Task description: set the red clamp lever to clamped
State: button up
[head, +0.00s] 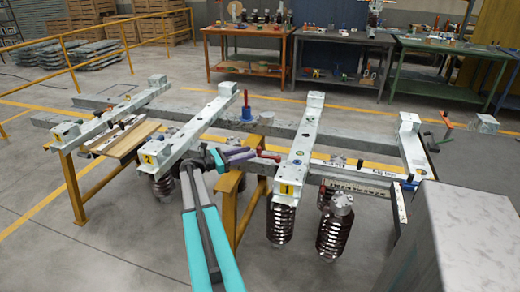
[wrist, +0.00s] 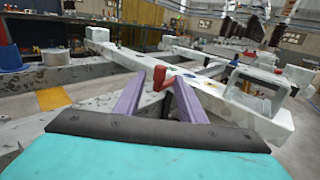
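The red lever (head: 268,155) is a small red handle beside the pale beam marked 1 (head: 300,150). In the wrist view the red lever (wrist: 159,76) shows as a bent piece between and just beyond my fingertips. My gripper (head: 250,154) has purple fingers and reaches toward the lever from the left. In the wrist view my gripper (wrist: 160,84) has its fingers apart, and I see no clear grip on the lever. Contact with the lever cannot be told. The lever's pivot and clamp are too small to make out.
A second pale beam marked 2 (head: 190,128) lies left of my arm. Dark ribbed insulators (head: 335,232) hang below the frame. Workbenches (head: 340,70) line the back.

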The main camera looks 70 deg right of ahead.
aim_at(259, 155)
jog(key=shift+p+x, duration=0.35)
jog(key=shift+x, duration=2.85)
jog(key=shift+c, duration=0.5)
